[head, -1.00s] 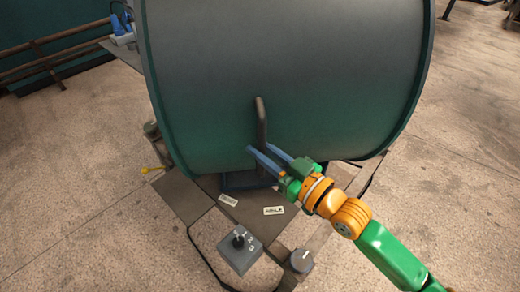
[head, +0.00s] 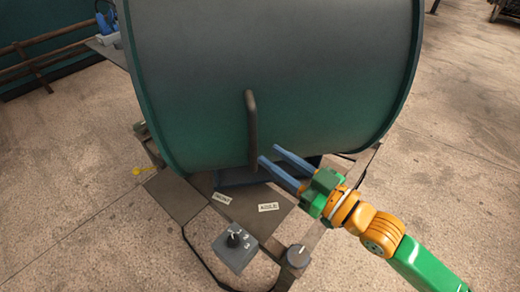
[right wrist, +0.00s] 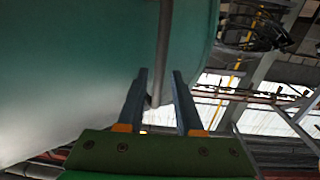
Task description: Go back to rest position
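My right gripper (head: 268,153) is open and empty, its two blue fingers apart. It is just right of the lower part of the upright bar handle (head: 252,130) on the big green drum (head: 330,60). In the right wrist view the open fingers (right wrist: 160,72) point up at the drum (right wrist: 70,70). The handle (right wrist: 164,40) shows beyond and between them there, its lower end near the fingertips. The right arm reaches in from the lower right in the head view. My left gripper is in neither view.
Below the drum is a panel with two small labels (head: 268,207), a control box with a black knob (head: 234,240) and a round grey knob (head: 298,255). A yellow piece (head: 140,170) sticks out at left. Concrete floor (head: 460,150) is open at right.

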